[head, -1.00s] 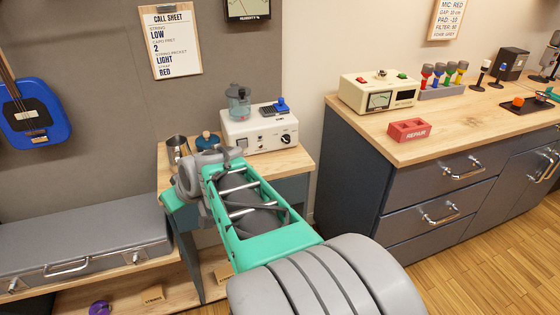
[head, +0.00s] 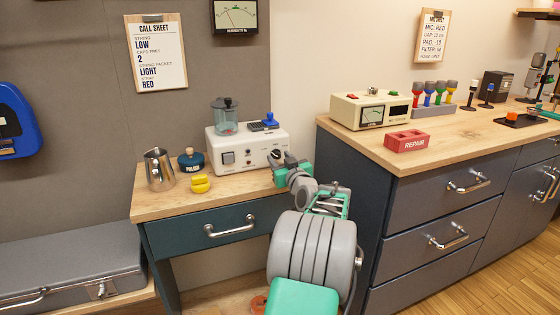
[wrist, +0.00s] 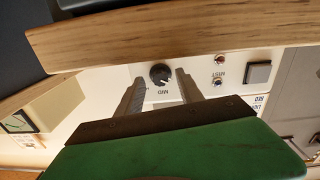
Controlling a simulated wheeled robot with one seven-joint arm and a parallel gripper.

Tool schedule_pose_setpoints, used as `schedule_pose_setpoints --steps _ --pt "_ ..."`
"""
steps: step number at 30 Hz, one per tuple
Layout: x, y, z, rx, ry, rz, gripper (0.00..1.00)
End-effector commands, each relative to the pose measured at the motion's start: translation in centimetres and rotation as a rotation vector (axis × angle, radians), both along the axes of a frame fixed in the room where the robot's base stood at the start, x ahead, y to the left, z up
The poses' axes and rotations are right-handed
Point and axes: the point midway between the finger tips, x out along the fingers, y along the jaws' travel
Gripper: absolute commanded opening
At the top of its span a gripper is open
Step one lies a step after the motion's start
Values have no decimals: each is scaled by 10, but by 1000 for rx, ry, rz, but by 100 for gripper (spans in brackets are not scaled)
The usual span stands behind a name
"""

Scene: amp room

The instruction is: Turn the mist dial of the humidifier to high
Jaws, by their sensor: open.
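The humidifier (head: 247,146) is a white box on the small wooden-topped table, with a clear blue-tinted tank on top. Its front panel also fills the middle of the wrist view (wrist: 207,70), upside down. The mist dial (wrist: 160,74) is a round black knob with the word MID beside it; its pointer is too small to read. My gripper (wrist: 161,78) is open, one finger on each side of the dial, with gaps showing. In the head view my gripper (head: 287,164) is at the right end of the panel and covers part of it.
A metal pitcher (head: 158,170), a blue jar (head: 191,160) and yellow blocks (head: 201,184) stand left of the humidifier. The taller cabinet (head: 360,190) is close on my arm's right. A wooden edge (wrist: 180,32) crosses the wrist view.

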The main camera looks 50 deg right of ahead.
Motion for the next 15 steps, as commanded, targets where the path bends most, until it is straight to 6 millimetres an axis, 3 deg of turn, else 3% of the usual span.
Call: schedule_pose_setpoints --steps 8,15 --pt "3 -1 1 -1 1 1 43" --pt "3 -1 0 0 0 1 23"
